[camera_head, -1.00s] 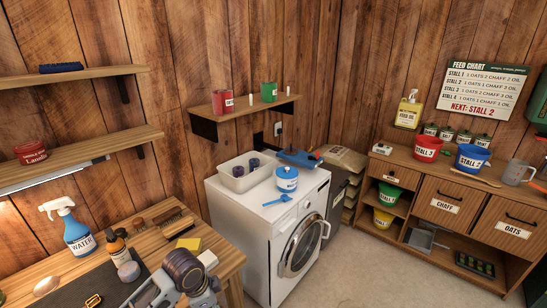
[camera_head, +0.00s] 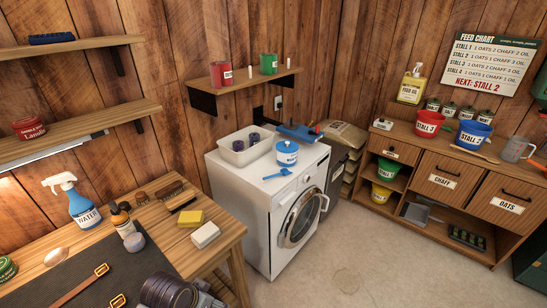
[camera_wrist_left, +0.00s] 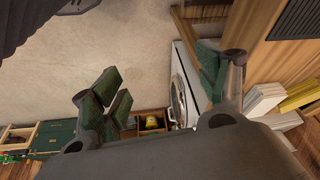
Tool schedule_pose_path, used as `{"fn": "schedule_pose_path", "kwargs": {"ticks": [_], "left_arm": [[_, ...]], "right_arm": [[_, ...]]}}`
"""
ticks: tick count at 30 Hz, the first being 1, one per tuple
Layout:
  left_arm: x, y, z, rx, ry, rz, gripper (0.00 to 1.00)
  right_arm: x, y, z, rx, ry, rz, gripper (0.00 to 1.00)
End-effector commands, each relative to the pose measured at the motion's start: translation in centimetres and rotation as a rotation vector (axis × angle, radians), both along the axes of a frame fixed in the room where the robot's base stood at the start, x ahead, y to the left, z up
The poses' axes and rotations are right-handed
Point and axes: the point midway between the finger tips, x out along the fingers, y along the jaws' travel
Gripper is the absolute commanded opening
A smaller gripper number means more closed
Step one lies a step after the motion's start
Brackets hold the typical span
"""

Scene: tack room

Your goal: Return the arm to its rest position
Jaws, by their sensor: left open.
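My left arm (camera_head: 170,290) shows only at the bottom edge of the head view, low over the front of the wooden table (camera_head: 222,245). Its gripper is mostly cut off there. In the left wrist view my left gripper (camera_wrist_left: 160,82) is open, with its two dark green-padded fingers wide apart and nothing between them. Behind the fingers are bare floor, the white washing machine and the table edge. My right gripper is in neither view.
The table holds a dark mat (camera_head: 128,262), a spray bottle (camera_head: 82,208), brushes, a yellow sponge (camera_head: 191,217) and a white block (camera_head: 206,235). A washing machine (camera_head: 262,215) stands beyond it. Feed cabinets (camera_head: 440,190) line the right. The floor (camera_head: 360,255) between is clear.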

Motion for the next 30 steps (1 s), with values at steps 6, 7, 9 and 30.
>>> {"fn": "schedule_pose_path", "kwargs": {"ticks": [6, 7, 9, 30], "left_arm": [[-1.8, 1.6, 0.0, -0.001, 0.009, 0.132, 0.74], [-2.0, 1.8, 0.0, 0.000, 0.010, 0.145, 0.74], [-2.3, 2.2, 0.0, 0.002, 0.011, 0.174, 0.74], [-3.5, 4.0, -2.7, 0.018, 0.030, 0.299, 0.74]], "right_arm": [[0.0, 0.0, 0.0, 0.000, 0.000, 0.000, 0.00], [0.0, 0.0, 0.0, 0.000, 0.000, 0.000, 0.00], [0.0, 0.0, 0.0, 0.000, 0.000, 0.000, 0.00], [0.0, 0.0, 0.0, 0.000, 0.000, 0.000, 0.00]]}}
